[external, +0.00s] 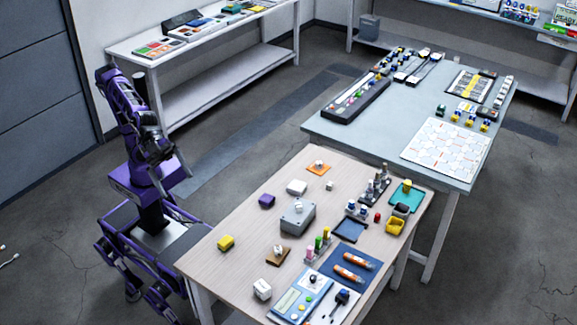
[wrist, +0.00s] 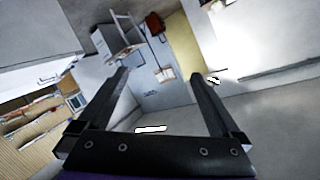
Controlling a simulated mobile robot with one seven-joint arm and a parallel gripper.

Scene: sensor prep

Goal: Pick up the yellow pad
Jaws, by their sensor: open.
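A small yellow block-like item (external: 226,243), the likeliest yellow pad, lies on the wooden table near its left edge. My gripper (wrist: 160,85) is open and empty, its two dark fingers spread wide in the wrist view. In the external view my purple arm is folded up at the left, off the table and well apart from the yellow item. The wrist view faces the room, and the yellow item is not recognisable in it.
The wooden table (external: 230,270) also holds a purple block (external: 266,201), a grey box (external: 298,216), a brown block (external: 278,254), a white block (external: 262,290) and a yellow bin (external: 396,226). The surface around the yellow item is clear. A grey table (external: 400,120) stands behind.

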